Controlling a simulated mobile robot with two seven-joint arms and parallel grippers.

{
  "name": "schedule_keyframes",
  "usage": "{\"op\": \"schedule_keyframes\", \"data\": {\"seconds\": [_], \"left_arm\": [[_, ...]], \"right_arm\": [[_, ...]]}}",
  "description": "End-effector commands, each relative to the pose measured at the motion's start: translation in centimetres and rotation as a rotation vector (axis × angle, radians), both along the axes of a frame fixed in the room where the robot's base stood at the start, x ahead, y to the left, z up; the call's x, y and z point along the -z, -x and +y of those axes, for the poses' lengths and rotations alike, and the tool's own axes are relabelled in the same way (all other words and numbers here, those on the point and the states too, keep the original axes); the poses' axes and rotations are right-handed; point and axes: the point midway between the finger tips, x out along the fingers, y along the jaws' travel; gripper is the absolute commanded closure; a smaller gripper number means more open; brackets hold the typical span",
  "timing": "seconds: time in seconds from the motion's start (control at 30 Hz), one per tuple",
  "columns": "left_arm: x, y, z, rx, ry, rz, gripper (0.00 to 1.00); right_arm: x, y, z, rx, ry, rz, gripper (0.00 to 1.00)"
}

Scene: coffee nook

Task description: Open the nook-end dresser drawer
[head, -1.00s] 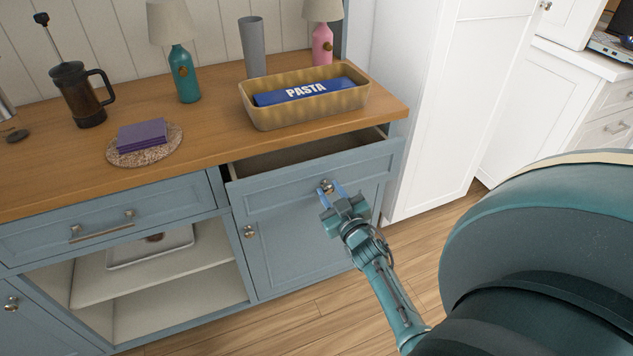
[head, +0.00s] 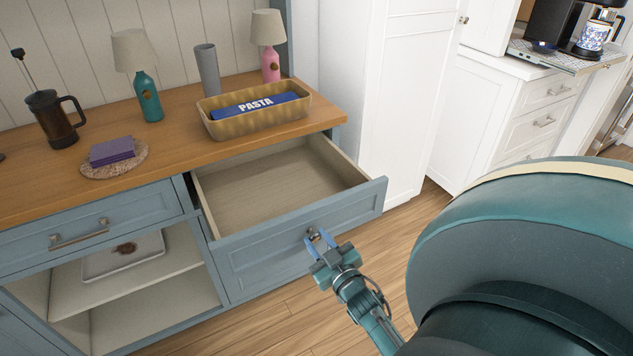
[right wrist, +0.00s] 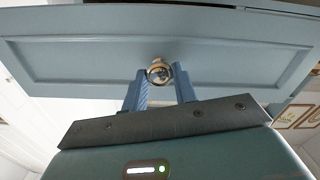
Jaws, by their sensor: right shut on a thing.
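The nook-end dresser drawer (head: 300,232) is pulled well out of the blue dresser at its right end. Its pale wooden inside (head: 270,190) shows and looks empty. My right gripper (head: 320,238) is at the drawer front, shut on the round metal knob (head: 312,233). In the right wrist view the knob (right wrist: 159,72) sits between the two blue fingers (right wrist: 160,88), with the drawer front (right wrist: 90,58) behind it. My left gripper is not in view.
On the wooden dresser top (head: 180,140) stand a basket (head: 225,128) with a blue pasta box (head: 262,104), lamps, a grey vase (head: 207,68), a French press (head: 52,118) and purple napkins (head: 112,150). A white cabinet (head: 395,90) stands to the right. The wooden floor (head: 420,235) is clear.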

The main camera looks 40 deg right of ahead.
Motion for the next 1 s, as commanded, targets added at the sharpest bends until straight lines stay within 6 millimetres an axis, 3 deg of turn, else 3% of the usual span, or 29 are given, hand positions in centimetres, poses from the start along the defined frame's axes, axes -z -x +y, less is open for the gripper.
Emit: {"op": "schedule_keyframes", "data": {"seconds": [0.43, 0.47, 0.5, 0.7, 1.0], "left_arm": [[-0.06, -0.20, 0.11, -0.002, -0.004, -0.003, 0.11], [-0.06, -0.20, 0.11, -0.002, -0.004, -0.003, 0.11], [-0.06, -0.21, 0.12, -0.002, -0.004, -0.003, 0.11], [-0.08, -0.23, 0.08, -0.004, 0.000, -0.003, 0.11], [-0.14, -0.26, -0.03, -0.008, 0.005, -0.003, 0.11]], "right_arm": [[-0.03, 0.13, 0.04, -0.001, -0.001, -0.002, 1.00], [-0.03, 0.13, 0.04, -0.001, -0.001, -0.002, 0.70], [-0.03, 0.13, 0.03, -0.001, -0.001, -0.002, 0.66], [-0.03, 0.12, 0.03, 0.000, -0.001, -0.001, 0.50], [-0.03, 0.11, 0.02, 0.000, 0.000, -0.001, 0.50]]}}
